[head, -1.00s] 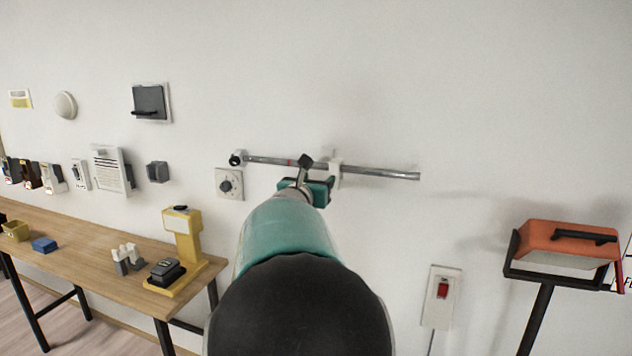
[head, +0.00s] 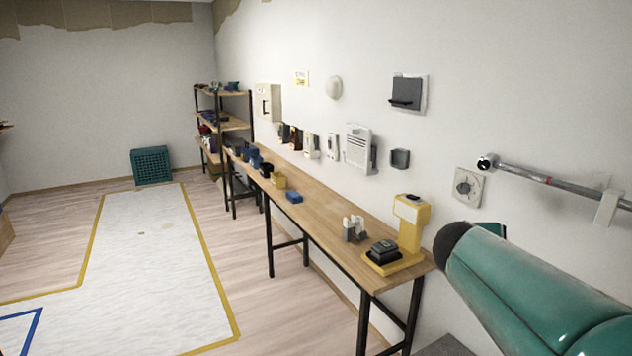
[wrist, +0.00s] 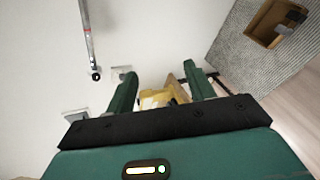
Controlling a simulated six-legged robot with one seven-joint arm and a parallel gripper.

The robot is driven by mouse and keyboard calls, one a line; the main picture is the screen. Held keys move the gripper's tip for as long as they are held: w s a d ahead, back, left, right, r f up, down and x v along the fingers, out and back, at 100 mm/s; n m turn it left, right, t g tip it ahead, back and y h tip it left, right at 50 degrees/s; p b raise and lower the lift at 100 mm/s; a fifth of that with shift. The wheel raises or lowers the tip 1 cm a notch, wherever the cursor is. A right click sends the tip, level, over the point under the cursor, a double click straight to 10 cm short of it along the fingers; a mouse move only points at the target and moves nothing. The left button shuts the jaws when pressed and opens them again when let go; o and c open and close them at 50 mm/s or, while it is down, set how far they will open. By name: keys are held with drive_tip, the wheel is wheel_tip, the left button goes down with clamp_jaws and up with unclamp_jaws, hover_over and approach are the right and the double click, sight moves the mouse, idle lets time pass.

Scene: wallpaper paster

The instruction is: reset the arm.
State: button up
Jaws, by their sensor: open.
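My teal arm (head: 535,290) with a black joint cap reaches into the right side of the head view. My gripper (wrist: 158,75) shows in the wrist view with its two green fingers spread apart. Nothing is held between them. A yellow device (wrist: 155,97) shows beyond the gap, apart from the fingers. In the head view my gripper is mostly hidden behind the arm.
A metal wall rail (head: 550,181) runs above my arm, beside a dial plate (head: 468,187). A long wooden table (head: 330,222) along the wall carries a yellow stand (head: 410,225) near my arm. Open floor (head: 150,260) lies to the left.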

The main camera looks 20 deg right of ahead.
drive_tip(key=s+a+f+m+y, duration=0.2)
drive_tip(key=a+f+y, duration=0.1)
drive_tip(key=a, duration=0.8)
drive_tip(key=s+a+f+m+t+y, duration=0.1)
drive_tip(key=s+a+f+m+y, duration=0.1)
drive_tip(key=a, duration=1)
drive_tip(key=s+a+f+m+y, duration=0.2)
drive_tip(key=a+f+m+y, duration=0.2)
drive_tip(key=a, duration=0.7)
drive_tip(key=f+y, duration=0.1)
drive_tip(key=y, duration=0.1)
drive_tip(key=shift+a+f+t+y, duration=0.2)
drive_tip(key=shift+a+t+y, duration=0.1)
drive_tip(key=shift+a+t, duration=0.1)
drive_tip(key=c, duration=0.4)
drive_tip(key=shift+d, duration=0.1)
drive_tip(key=shift+d, duration=0.1)
